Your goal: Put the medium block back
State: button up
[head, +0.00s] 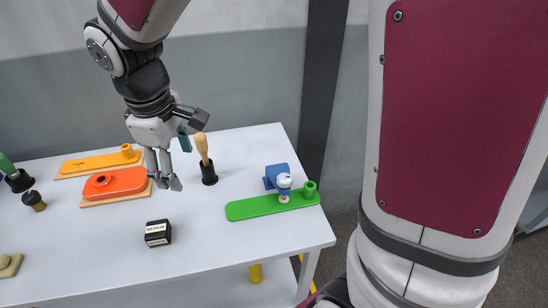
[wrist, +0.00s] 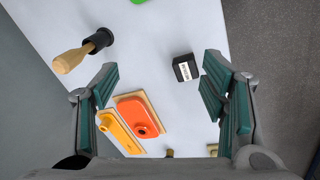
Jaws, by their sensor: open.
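A small black block (head: 158,234) with a white label stands on the white table near its front edge. The label is too small to read, so I cannot tell whether this is the medium block. The black block also shows in the wrist view (wrist: 185,72), right of centre and towards the right finger. My gripper (head: 165,174) is open and empty, above the table and behind the block in the head view. In the wrist view the fingers of my gripper (wrist: 160,80) stand wide apart with nothing between them touching either one.
The white table (head: 95,240) holds an orange-red board (head: 120,182), a yellow-orange board (head: 95,163) and a green board (head: 255,207) with a blue piece (head: 277,174) beside it. A wooden-handled tool (head: 202,150) stands upright in a black holder. The table around the block is clear.

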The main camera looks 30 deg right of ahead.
jog(key=s+d+r+m+t, duration=0.1)
jog(key=s+d+r+m, duration=0.3)
jog(key=s, duration=0.5)
jog(key=s+d+r+m+t, duration=0.2)
jog(key=s+d+r+m, duration=0.2)
jog(key=s, duration=0.5)
jog(key=d+m, duration=0.1)
jog(key=d, duration=0.1)
jog(key=shift+d+m+y, duration=0.3)
jog(key=shift+d+y, duration=0.05)
jog(key=shift+y, duration=0.05)
jog(key=shift+s+r, duration=0.1)
jog(key=shift+r, duration=0.05)
